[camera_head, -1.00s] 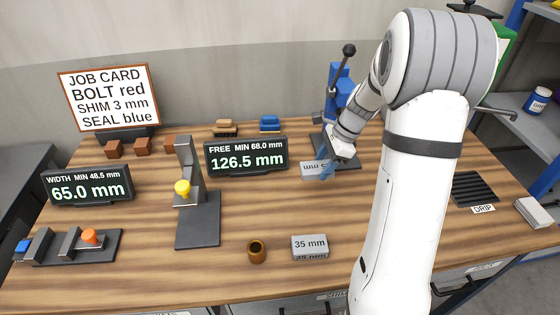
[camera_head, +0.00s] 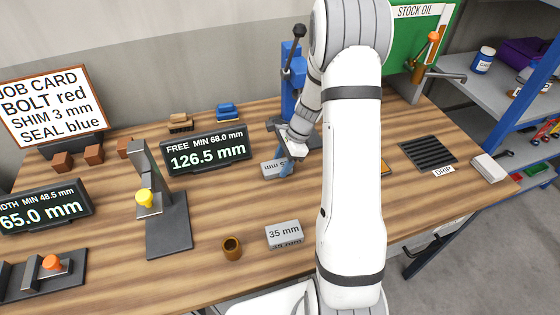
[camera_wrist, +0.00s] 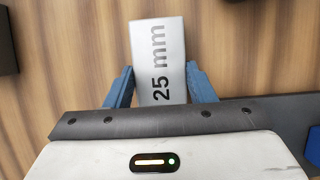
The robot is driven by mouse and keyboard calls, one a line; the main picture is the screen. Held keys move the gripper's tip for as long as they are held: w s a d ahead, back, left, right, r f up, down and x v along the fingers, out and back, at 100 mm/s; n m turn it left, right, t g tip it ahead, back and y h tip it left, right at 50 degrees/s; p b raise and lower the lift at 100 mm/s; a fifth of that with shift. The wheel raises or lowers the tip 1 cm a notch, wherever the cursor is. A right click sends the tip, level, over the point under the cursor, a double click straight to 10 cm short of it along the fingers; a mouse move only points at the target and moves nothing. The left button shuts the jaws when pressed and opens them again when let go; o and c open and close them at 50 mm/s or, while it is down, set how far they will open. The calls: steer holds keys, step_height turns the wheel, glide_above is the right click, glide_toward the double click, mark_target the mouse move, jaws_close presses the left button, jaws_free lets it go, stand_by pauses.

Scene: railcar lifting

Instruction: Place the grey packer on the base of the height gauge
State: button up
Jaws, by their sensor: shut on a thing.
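A grey packer (camera_head: 271,169) marked 25 mm is between the blue fingers of my gripper (camera_head: 286,166), at the foot of the blue press. In the wrist view the packer (camera_wrist: 158,38) sticks out past the fingertips of my gripper (camera_wrist: 161,72), which is shut on its sides. I cannot tell whether it is clear of the table. A second grey packer (camera_head: 284,234), marked 35 mm, lies nearer the front edge. The height gauge (camera_head: 147,185) stands left of both, with a yellow knob and a bare dark base (camera_head: 168,238). Its display (camera_head: 207,151) reads 126.5 mm.
A brown cup (camera_head: 232,247) stands between the gauge base and the 35 mm packer. The blue press (camera_head: 291,80) with a lever is behind my gripper. A width gauge (camera_head: 42,277) is at the front left. A drip grille (camera_head: 428,152) is to the right.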

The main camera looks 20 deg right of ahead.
steer(key=shift+f, duration=0.25)
steer(key=o, duration=1)
steer(key=shift+r, duration=0.1)
steer(key=shift+o, duration=0.2)
